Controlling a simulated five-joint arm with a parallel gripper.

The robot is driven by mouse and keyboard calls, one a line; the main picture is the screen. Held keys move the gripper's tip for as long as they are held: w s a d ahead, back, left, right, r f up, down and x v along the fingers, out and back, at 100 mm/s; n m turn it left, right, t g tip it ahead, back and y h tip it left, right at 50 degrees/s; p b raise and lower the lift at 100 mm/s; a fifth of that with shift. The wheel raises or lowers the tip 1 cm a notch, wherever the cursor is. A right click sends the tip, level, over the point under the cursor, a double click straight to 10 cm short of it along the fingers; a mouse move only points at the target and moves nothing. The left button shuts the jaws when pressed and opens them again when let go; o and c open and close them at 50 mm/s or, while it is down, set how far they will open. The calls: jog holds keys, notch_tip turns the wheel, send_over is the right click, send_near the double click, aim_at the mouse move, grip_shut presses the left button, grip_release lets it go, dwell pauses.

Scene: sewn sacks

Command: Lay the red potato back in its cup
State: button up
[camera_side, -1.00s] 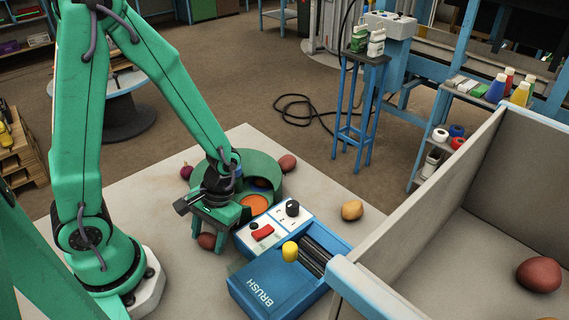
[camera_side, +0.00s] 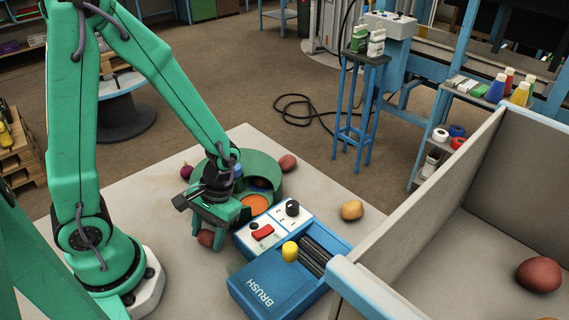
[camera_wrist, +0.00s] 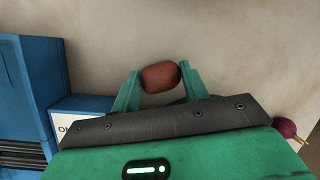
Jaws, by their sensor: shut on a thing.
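A red potato (camera_side: 206,238) sits between the fingers of my gripper (camera_side: 208,232), low over the pale tabletop. In the wrist view the potato (camera_wrist: 160,76) is pinched between both green fingertips (camera_wrist: 159,80). I cannot tell whether it still touches the table. A round green holder (camera_side: 268,170) stands just behind and right of my gripper, partly hidden by it. An orange round cup floor (camera_side: 254,203) and a dark blue one (camera_side: 262,184) show inside it. Which cup belongs to this potato I cannot tell.
Another red potato (camera_side: 287,163), a yellow potato (camera_side: 352,210) and a purple onion (camera_side: 186,171) lie around the holder. A large bin (camera_side: 480,180) at the right holds a red potato (camera_side: 538,275).

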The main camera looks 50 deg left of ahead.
jog(key=shift+r, duration=4.45)
jog(key=shift+w, duration=0.15)
jog(key=n, duration=0.1)
send_over(253, 206)
jog(key=s, duration=0.1)
jog(key=shift+w+f, duration=0.25)
jog(key=shift+w, duration=0.2)
jog(key=shift+f, duration=4.05)
jog(key=shift+f, duration=0.4)
